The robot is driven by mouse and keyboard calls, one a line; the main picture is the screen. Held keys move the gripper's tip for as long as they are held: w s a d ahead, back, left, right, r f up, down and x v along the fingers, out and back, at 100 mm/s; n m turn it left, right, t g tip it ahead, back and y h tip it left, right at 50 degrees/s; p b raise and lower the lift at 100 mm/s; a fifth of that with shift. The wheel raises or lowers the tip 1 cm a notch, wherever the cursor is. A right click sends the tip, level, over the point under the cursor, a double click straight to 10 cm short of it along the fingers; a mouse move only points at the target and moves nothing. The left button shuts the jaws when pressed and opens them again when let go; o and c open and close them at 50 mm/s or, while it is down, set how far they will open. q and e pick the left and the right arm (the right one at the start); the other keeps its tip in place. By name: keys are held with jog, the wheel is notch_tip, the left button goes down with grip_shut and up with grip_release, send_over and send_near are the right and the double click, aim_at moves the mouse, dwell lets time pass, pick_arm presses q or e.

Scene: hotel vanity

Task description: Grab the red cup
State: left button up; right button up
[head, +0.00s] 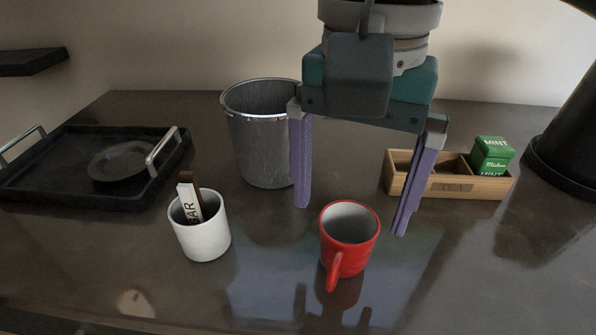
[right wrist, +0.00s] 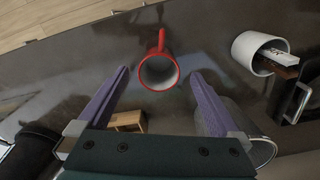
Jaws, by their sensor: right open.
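The red cup (head: 345,247) stands upright on the dark glossy counter, with its handle toward the front edge. It is empty inside as far as I see. My right gripper (head: 352,220) is open above and behind the cup, with one purple finger to each side of it in the picture. In the right wrist view, the red cup (right wrist: 158,72) shows between and just beyond the tips of the open right gripper (right wrist: 160,78), apart from both fingers. My left gripper is in neither view.
A white cup (head: 203,240) with sugar sticks stands left of the red cup. A grey bin (head: 262,150) is behind. A wooden tea box (head: 450,187) with green mint packets is at right. A black tray (head: 60,185) with a dish lies at left. The counter's front is clear.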

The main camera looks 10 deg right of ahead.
aim_at(344, 245)
notch_tip(344, 245, down, 8)
jog(key=shift+d+r+b, duration=0.15)
jog(key=shift+b, duration=0.45)
jog(key=c, duration=1.3)
jog(key=shift+c, duration=0.6)
jog(key=shift+r, duration=0.15)
